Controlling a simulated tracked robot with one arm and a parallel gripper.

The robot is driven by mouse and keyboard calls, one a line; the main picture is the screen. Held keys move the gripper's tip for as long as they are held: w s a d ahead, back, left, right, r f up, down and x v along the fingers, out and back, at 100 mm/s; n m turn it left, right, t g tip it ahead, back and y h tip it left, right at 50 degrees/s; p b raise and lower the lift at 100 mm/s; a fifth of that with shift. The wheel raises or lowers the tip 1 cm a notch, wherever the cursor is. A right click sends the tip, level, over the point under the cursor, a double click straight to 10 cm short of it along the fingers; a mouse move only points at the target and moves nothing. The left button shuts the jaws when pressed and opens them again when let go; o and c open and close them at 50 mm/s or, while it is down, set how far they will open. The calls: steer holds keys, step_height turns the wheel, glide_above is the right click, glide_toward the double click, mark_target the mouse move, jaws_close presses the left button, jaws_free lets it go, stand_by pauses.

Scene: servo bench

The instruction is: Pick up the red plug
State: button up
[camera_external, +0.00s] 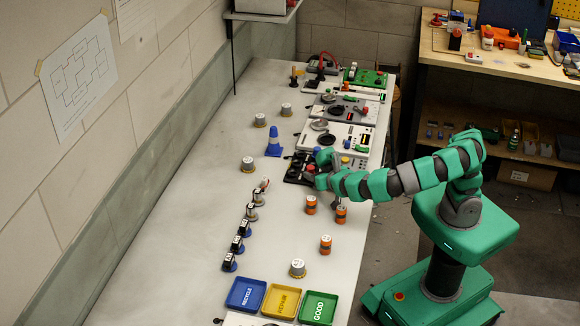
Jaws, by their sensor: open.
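My gripper (309,173) is open over the bench, low beside a black block (293,168) on its left. The fingers are very small in this view, and nothing can be seen held between them. I cannot pick out the red plug for certain; it may be hidden by my gripper or too small to tell. A small red and white piece (264,184) shows on top of the far end of a row of dark-based pieces, to the left of my gripper and apart from it.
Orange cylinders (325,244) stand right of centre. Instrument panels (338,136) fill the far right side. Blue (246,294), yellow (281,301) and green (318,308) trays lie in front. The left side is clear.

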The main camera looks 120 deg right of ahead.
mark_target(313, 171)
steer(key=b+x, duration=0.1)
steer(key=x, duration=0.3)
steer(key=shift+d+f, duration=0.25)
steer(key=shift+d, duration=0.1)
steer(key=c, duration=1.1)
steer(key=shift+r, duration=0.1)
